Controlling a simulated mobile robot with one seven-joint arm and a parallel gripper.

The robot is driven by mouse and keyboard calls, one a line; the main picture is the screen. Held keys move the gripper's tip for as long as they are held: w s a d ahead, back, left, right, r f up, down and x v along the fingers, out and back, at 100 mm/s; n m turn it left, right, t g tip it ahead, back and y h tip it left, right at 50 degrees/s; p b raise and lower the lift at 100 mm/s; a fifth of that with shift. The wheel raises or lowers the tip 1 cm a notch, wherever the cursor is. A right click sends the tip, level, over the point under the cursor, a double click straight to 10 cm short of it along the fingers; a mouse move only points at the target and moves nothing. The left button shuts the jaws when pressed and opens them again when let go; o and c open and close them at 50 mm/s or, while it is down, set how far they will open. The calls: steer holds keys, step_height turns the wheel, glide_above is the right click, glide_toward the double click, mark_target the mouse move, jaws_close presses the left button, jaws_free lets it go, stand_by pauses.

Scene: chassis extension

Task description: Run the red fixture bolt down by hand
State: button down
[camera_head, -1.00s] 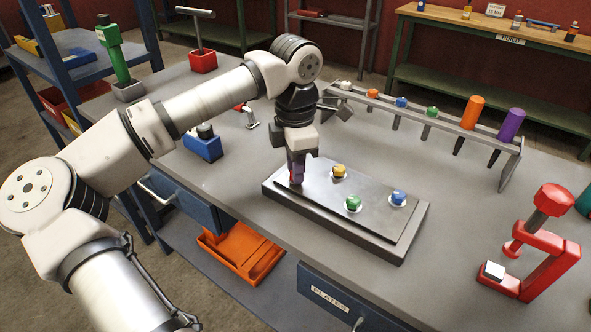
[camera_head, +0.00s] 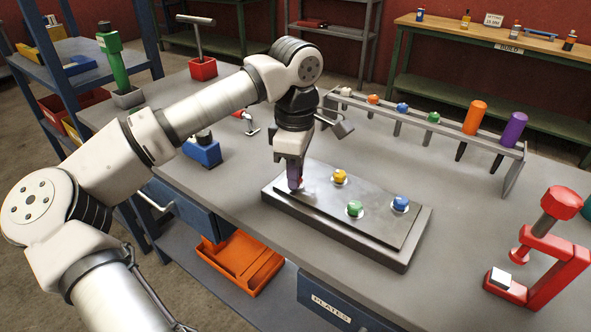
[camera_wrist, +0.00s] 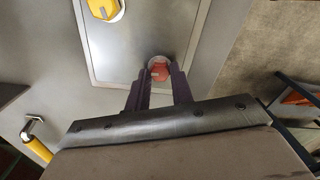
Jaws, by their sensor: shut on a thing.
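The red fixture bolt (camera_wrist: 159,71) sits at a corner of the metal fixture plate (camera_head: 325,208). In the wrist view its red head, with a pale mark, shows between my fingertips. My gripper (camera_head: 295,182) points down over that corner and is shut on the bolt's head. In the head view the fingers mostly hide the bolt. The yellow bolt also shows in the wrist view (camera_wrist: 103,8).
A rack (camera_head: 470,137) with coloured pieces stands behind the plate. A red clamp (camera_head: 545,262) is at the right. A blue block (camera_head: 203,152) and a red block (camera_head: 203,68) with a T-handle stand at the left.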

stand_by(0.3)
steer(key=c, duration=1.2)
jaws_free()
steer(key=shift+r, duration=0.1)
step_height(320, 180, up, 14)
steer(key=shift+f, duration=0.2)
